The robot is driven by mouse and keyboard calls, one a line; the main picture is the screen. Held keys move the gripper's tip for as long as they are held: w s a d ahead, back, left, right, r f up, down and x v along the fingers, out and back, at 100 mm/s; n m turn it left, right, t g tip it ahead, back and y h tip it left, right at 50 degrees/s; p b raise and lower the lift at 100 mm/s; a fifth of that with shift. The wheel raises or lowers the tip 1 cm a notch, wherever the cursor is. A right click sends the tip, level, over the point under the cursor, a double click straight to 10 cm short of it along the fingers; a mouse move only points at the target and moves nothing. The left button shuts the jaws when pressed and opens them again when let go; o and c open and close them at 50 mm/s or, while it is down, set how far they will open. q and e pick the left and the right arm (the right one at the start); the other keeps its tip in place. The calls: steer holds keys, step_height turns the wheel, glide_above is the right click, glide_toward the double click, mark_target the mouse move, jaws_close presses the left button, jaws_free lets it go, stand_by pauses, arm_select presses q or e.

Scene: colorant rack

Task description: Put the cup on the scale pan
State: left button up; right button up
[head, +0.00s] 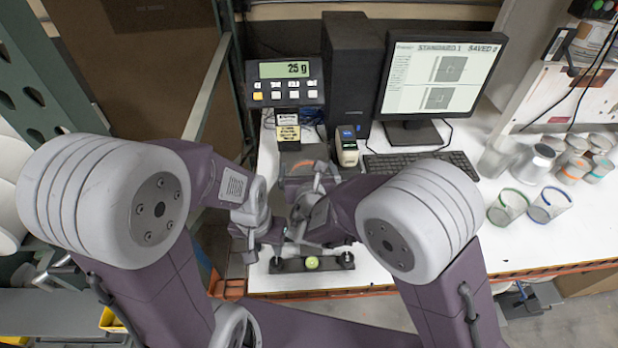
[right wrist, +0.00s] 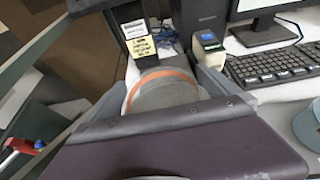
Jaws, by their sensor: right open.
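A clear cup with an orange band (right wrist: 163,88) sits between the two fingers of my right gripper (right wrist: 160,95) in the right wrist view. Those fingers are spread and open, one on each side of the cup. In the head view a bit of orange (head: 303,164) shows just past my right gripper (head: 312,185).
A dark bar with a green bubble level (head: 311,262) lies at the table's front. A green-rimmed cup (head: 508,207), a blue-rimmed cup (head: 549,204) and several others stand at the right. A keyboard (head: 420,163), a monitor (head: 440,75) and a small printer-like device (head: 346,148) stand behind.

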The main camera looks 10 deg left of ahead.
arm_select(q)
steer(key=shift+f+b, duration=0.4)
steer(key=shift+f, duration=0.15)
arm_select(e)
steer(key=v, duration=1.1)
steer(key=shift+s+d+f, duration=0.1)
steer(key=shift+f, duration=0.05)
